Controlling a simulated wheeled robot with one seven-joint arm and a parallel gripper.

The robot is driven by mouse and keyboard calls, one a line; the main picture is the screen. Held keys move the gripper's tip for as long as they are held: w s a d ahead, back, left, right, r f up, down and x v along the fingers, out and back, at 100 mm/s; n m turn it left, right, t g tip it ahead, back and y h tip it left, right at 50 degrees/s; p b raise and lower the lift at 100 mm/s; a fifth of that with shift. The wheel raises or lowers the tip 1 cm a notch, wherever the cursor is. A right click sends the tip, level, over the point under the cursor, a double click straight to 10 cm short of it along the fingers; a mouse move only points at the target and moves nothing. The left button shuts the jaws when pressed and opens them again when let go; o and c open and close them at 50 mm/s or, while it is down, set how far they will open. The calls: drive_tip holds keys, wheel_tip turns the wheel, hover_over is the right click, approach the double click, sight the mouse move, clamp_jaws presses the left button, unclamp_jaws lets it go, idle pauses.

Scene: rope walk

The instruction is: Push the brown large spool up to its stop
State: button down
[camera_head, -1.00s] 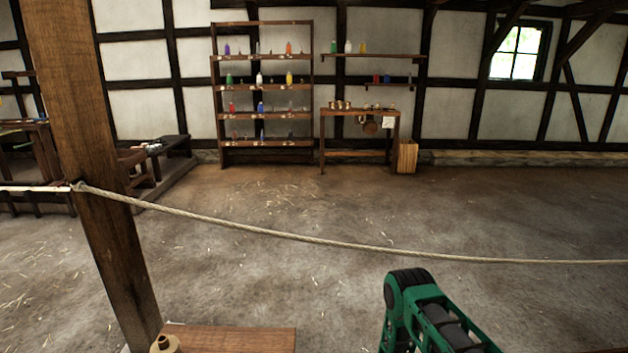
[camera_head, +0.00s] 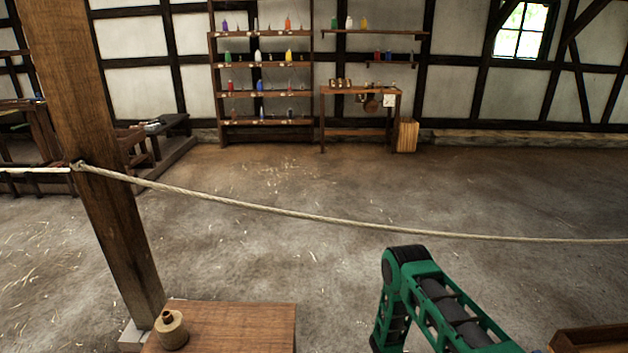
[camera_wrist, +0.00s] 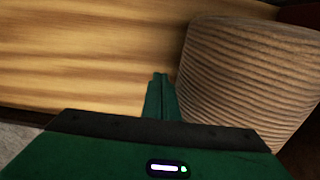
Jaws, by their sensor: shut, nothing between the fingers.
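In the wrist view a large brown spool (camera_wrist: 250,80) with a ridged, wound-looking surface fills the right side. My gripper (camera_wrist: 160,77) is shut and empty, with its fingertips just left of the spool's side. I cannot tell whether they touch it. Both are over or beside a light wooden surface (camera_wrist: 80,65). A dark reddish-brown piece (camera_wrist: 300,15) shows beyond the spool at the top right corner; I cannot tell whether it is the stop. In the head view neither my gripper nor the large spool can be made out.
A wooden tabletop (camera_head: 235,325) at the lower left bears a small tan necked object (camera_head: 171,332). A post (camera_head: 95,150) stands behind it, with a rope (camera_head: 330,220) strung rightwards. A wooden edge (camera_head: 590,338) shows at the lower right. The floor beyond is open.

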wheel_tip(320, 180, up, 12)
drive_tip(key=shift+d, duration=0.35)
idle(1.0)
idle(0.7)
